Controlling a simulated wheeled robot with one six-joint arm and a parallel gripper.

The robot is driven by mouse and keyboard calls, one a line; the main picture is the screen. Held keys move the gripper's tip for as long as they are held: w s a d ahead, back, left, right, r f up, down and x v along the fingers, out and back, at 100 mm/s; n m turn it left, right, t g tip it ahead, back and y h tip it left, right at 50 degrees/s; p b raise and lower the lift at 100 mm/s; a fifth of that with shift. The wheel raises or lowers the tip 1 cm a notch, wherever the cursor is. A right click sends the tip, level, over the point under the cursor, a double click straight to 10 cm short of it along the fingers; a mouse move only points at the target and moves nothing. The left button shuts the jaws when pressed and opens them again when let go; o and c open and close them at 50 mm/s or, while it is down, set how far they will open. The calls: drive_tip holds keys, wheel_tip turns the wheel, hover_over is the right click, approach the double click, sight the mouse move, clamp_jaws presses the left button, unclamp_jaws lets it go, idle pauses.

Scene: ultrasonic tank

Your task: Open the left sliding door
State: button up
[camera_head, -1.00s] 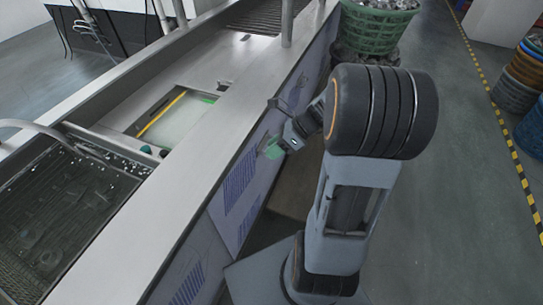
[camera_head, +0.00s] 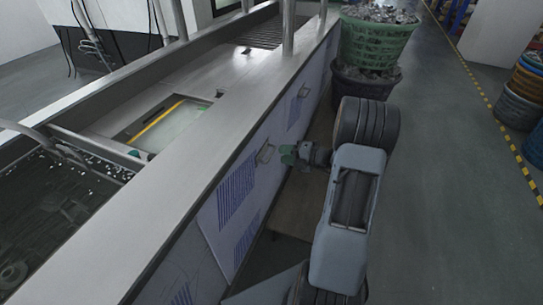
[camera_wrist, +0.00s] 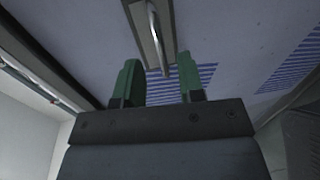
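The tank's side carries a pale door panel (camera_head: 237,190) with a blue slatted vent; I take it for the left sliding door. Its metal handle (camera_head: 265,153) shows just left of my gripper (camera_head: 288,154) in the head view. In the wrist view, the handle (camera_wrist: 154,35) is a bar on a recessed plate, ahead of my gripper (camera_wrist: 160,82). The two green fingers are apart with nothing between them. The handle's lower end is close to the gap between the fingertips; I see no contact. The door's edges are partly hidden by my arm.
A second handle (camera_head: 303,90) sits farther back along the tank's side. Stacked baskets, green (camera_head: 377,35) above dark (camera_head: 363,80), stand beyond my arm. The tank's metal rim (camera_head: 190,150) runs along the left. The floor (camera_head: 440,190) to the right is clear.

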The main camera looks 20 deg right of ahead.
sight(272, 152)
drive_tip(key=shift+b+x, duration=0.5)
drive_tip(key=shift+x, duration=2.2)
drive_tip(key=shift+c, duration=0.2)
clamp_jaws()
